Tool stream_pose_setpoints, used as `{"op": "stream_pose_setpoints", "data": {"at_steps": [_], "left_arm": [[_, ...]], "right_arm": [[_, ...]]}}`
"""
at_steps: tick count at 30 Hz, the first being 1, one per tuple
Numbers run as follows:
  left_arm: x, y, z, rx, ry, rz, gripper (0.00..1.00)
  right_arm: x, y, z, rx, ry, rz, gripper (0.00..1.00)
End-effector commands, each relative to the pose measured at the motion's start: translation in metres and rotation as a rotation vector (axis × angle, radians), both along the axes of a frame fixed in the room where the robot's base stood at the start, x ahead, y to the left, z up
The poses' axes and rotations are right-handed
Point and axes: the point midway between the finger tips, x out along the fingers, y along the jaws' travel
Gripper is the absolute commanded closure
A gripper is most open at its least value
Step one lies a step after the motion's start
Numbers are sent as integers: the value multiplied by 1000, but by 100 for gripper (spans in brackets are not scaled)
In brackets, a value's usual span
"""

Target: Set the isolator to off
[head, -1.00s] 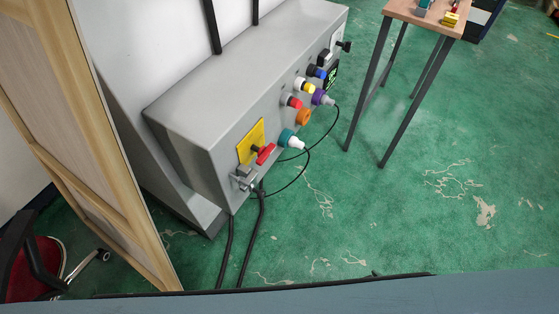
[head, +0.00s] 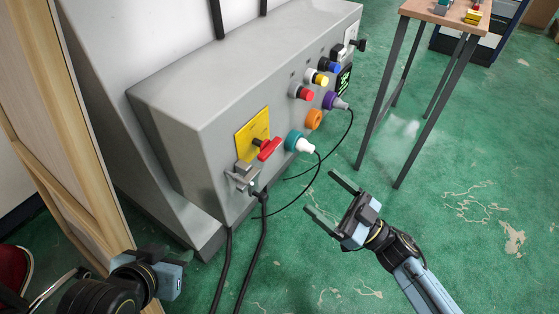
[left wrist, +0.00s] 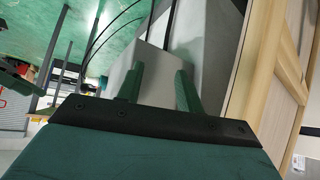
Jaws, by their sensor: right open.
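The isolator is a red handle (head: 269,149) on a yellow plate (head: 246,145), at the near end of the grey machine box's front in the head view. The handle lies slanted; I cannot read its setting. A grey metal bracket (head: 241,177) sits just below the plate. My left gripper (head: 168,275) is low at the left, below and apart from the isolator. My right gripper (head: 318,190) is open and empty, right of and below the handle, over the floor.
A teal-and-white plug (head: 299,142), an orange socket (head: 314,119), a purple plug (head: 334,101) and coloured buttons line the box front. Black cables hang below. A wooden panel (head: 62,120) stands at the left. A small table (head: 433,12) stands at the right; green floor between is clear.

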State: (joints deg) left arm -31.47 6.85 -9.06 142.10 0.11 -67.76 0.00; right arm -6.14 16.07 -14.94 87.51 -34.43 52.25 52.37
Motion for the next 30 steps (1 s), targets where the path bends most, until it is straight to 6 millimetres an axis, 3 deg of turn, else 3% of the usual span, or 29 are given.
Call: {"op": "stream_pose_setpoints", "data": {"at_steps": [8, 18, 30], "left_arm": [[19, -10, 16, -36, -143, -14, 64], [51, -28, 59, -116, -449, -39, 64], [59, -35, 84, -156, -597, -50, 64]], "right_arm": [[21, 30, 17, 5, -10, 6, 13], [57, 80, 41, 5, -5, 5, 13], [71, 100, 52, 2, -2, 3, 13]]}}
